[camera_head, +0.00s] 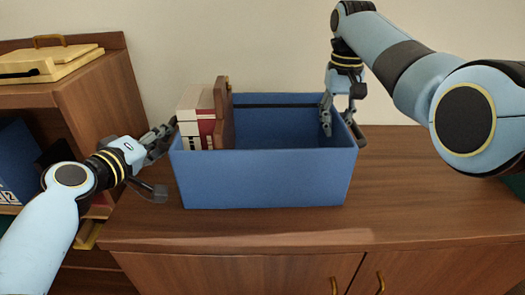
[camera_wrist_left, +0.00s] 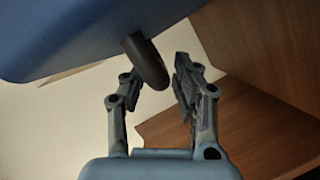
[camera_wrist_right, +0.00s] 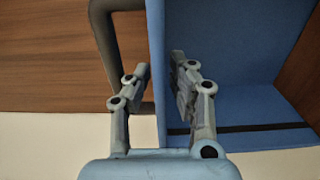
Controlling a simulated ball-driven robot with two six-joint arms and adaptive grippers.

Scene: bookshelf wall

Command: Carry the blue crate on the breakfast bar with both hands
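The blue crate (camera_head: 265,180) stands upright on the wooden breakfast bar (camera_head: 230,238). Books (camera_head: 195,120) and a brown panel-like item (camera_head: 224,115) stand at its left end. My left gripper (camera_head: 160,162) is open beside the crate's left wall. In the left wrist view, the crate's dark handle (camera_wrist_left: 146,62) shows between its fingertips (camera_wrist_left: 155,75). My right gripper (camera_head: 340,122) is open over the right wall, one finger inside the crate and one outside. In the right wrist view, the wall (camera_wrist_right: 157,60) and part of a dark handle (camera_wrist_right: 104,45) are near its fingers (camera_wrist_right: 160,80).
At left, a wooden shelf unit (camera_head: 105,95) stands close to my left arm, with a yellow case (camera_head: 50,65) on top and a blue box (camera_head: 15,155) inside. The bar is clear right of the crate. Cabinet doors with brass handles (camera_head: 334,285) are below.

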